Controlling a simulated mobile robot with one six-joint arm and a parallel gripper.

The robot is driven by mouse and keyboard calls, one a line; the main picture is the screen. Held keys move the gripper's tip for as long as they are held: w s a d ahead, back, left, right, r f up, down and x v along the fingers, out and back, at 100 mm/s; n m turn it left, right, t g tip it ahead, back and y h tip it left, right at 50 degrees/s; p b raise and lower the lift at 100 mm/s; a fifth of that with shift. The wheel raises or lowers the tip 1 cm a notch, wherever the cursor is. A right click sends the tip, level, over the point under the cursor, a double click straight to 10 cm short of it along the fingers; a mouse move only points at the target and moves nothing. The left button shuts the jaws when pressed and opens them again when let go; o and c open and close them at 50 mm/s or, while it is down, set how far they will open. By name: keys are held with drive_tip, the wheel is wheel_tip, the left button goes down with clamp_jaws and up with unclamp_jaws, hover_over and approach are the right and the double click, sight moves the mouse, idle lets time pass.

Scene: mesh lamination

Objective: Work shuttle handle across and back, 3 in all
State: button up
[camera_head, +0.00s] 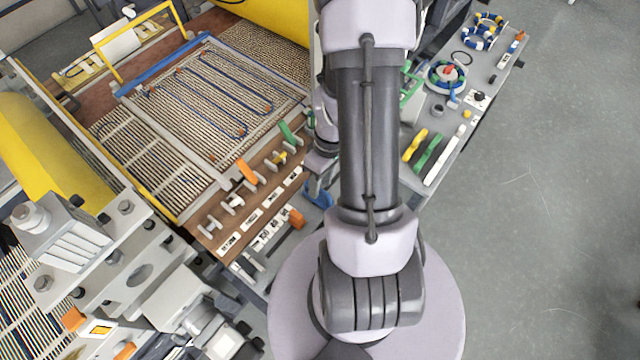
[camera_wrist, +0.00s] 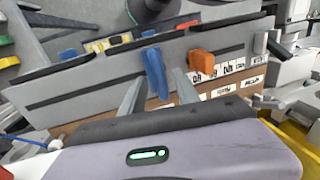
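A blue upright handle (camera_wrist: 155,72) stands on the front edge of the grey machine panel in the wrist view; it also shows in the head view (camera_head: 318,193). An orange knob (camera_wrist: 202,63) sits to its right, and shows in the head view (camera_head: 296,217). No label tells me which one is the shuttle handle. My gripper (camera_wrist: 158,78) is open, its two grey fingers apart with the blue handle seen between them. I cannot tell whether the fingers reach around it or stop short. In the head view my arm hides most of the gripper.
A framed mesh bed (camera_head: 205,95) with blue looped tubing lies at the upper left. Several small levers and white labels (camera_head: 249,219) line its front board. A grey side bench (camera_head: 470,105) holds coloured tools. The grey floor (camera_head: 560,200) at right is clear.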

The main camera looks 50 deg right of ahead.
drive_tip(key=shift+f, duration=0.4)
clamp_jaws()
idle(1.2)
